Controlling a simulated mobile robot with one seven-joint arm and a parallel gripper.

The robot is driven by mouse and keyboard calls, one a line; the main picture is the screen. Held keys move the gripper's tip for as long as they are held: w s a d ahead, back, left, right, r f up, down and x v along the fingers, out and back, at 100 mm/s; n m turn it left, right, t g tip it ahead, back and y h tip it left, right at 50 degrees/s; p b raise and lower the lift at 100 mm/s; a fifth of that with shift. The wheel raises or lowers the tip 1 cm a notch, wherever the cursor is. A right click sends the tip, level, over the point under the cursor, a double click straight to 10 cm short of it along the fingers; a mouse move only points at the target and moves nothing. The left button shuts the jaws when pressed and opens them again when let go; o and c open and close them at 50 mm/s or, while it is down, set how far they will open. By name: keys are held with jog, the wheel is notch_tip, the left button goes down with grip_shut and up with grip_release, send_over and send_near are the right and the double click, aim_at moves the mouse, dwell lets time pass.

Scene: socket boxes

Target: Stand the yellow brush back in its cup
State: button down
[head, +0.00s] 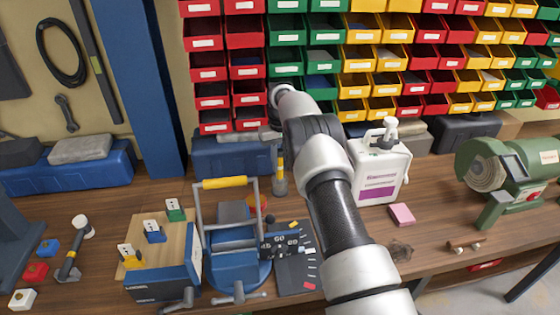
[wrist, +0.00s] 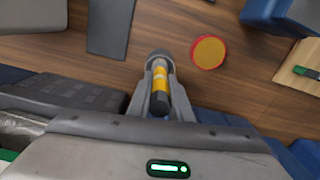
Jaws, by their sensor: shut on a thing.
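The yellow brush (wrist: 160,85) is between the two fingers of my gripper (wrist: 159,70) in the wrist view, with a dark end toward the camera. The gripper is shut on it. In the head view a slim grey and yellow piece (head: 280,172) stands behind the blue vice, beside my arm; I take it to be the brush at my gripper. A round red-rimmed thing with an orange-yellow top (wrist: 208,52) lies just right of the fingers in the wrist view. It is partly hidden in the head view (head: 257,203). I cannot tell whether it is the cup.
A blue vice (head: 235,250) and a wooden-topped blue box (head: 160,260) stand in front. A white jug (head: 380,170) and a pink block (head: 401,215) are right of my arm. A green grinder (head: 500,175) is farther right. Coloured bins line the wall.

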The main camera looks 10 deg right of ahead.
jog(key=c, duration=1.5)
grip_release()
jog(key=shift+c, duration=0.2)
notch_tip(320, 180, up, 17)
jog(key=p, duration=0.4)
jog(key=shift+r, duration=0.2)
